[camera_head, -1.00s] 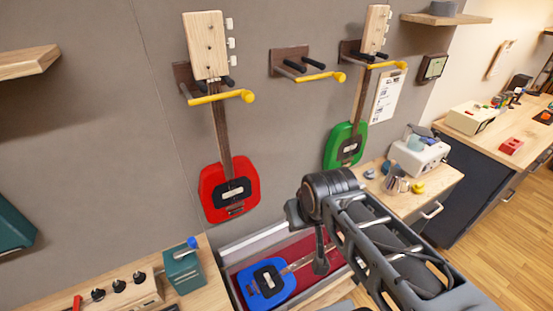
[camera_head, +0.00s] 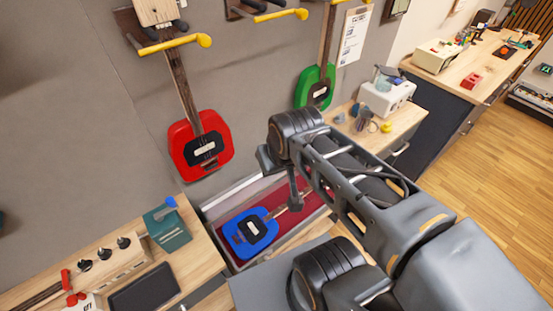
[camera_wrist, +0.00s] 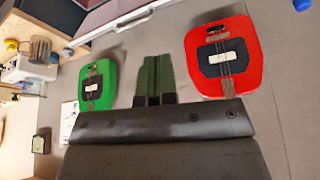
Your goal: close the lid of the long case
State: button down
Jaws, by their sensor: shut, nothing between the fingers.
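The long case (camera_head: 222,201) lies open below the wall, with a dark red lining and a pale rim. A blue guitar (camera_head: 250,230) lies inside it. A pale raised edge, seemingly of the lid, runs along the wall side; how far it stands open I cannot tell. My arm crosses in front of the case's right end and hides part of it. In the wrist view, my gripper (camera_wrist: 154,66) is shut and empty, its fingers showing against the wall between two hanging guitars. A dark red strip with a pale edge, probably the case, shows at the top there.
A red guitar (camera_head: 201,146) and a green guitar (camera_head: 315,87) hang on the wall above the case. A teal box (camera_head: 166,227) stands on the left bench. A white machine (camera_head: 387,96) stands on the right bench. Open wooden floor (camera_head: 475,160) lies at the right.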

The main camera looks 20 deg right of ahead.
jog(key=w+d+f+n+g+b, duration=0.1)
jog(key=w+f+g, duration=0.1)
jog(key=w+f, duration=0.45)
jog(key=w+d+f+n+g+h+b, duration=0.1)
jog(key=w+f+g, duration=0.2)
jog(key=w, duration=0.7)
jog(key=w+d+f+n+g+b, duration=0.1)
jog(key=w+f+g, duration=0.1)
jog(key=w+f, duration=0.45)
jog(key=x, duration=0.2)
jog(key=w+p+x, duration=0.1)
jog(key=x, duration=0.5)
jog(key=shift+w+d+f, duration=0.2)
jog(key=shift+w+f, duration=0.05)
jog(key=shift+w, duration=0.1)
